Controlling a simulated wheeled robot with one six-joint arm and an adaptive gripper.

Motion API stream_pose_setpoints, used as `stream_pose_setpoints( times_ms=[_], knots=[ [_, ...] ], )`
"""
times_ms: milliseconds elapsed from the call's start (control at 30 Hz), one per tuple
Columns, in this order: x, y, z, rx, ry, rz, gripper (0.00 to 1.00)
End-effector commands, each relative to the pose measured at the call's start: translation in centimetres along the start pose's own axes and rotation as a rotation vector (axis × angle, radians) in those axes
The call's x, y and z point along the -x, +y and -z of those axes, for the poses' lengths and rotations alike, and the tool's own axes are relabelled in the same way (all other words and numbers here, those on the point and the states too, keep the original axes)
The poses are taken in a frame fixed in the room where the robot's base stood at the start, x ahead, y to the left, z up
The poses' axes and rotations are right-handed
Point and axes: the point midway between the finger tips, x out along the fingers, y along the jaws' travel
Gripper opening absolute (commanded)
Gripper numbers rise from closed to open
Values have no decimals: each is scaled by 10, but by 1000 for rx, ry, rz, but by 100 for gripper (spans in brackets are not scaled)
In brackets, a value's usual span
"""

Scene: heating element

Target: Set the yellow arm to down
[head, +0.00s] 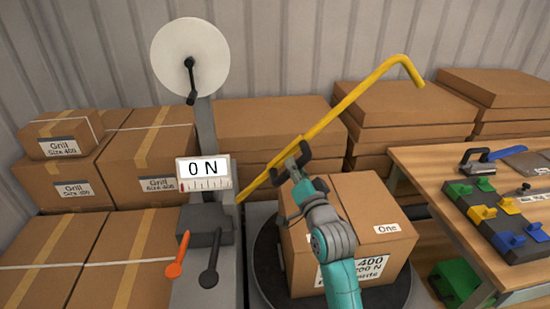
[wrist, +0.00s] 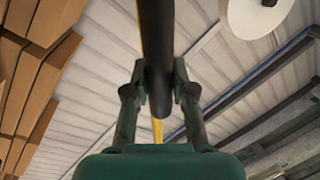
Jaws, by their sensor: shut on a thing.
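The yellow arm (head: 345,108) is raised, slanting up to the right from the grey post (head: 207,150) to a hooked end at the upper right. My gripper (head: 289,163) is shut on its lower part, above the carton on the turntable. In the wrist view my gripper (wrist: 159,92) has a dark rounded bar between its fingers, with yellow strips of the arm (wrist: 158,130) showing behind it. The fingers hide part of the hold. The display (head: 204,173) on the post reads 0 N.
A carton (head: 345,225) stands on a dark round turntable (head: 268,265) under the arm. An orange lever (head: 179,255) and a dark lever (head: 210,264) are at the post. A wooden workbench (head: 440,170) stands at right; stacked cartons (head: 272,120) line the back.

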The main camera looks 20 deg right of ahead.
Motion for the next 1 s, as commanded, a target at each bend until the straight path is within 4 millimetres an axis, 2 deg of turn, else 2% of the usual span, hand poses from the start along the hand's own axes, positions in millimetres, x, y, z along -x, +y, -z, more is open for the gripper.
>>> stream_pose_setpoints(
  times_ms=[33, 100, 267, 500, 700, 1000],
  knots=[
    [3, 15, -1, -42, 7, -7, 0],
    [6, 31, -2, -108, 21, -3, 0],
    [13, 66, -10, -257, 50, 1, 0],
    [22, 113, -32, -471, 92, 9, 0],
    [26, 140, -53, -617, 121, 17, 0],
    [29, 158, -72, -732, 145, 22, 0]
  ],
)
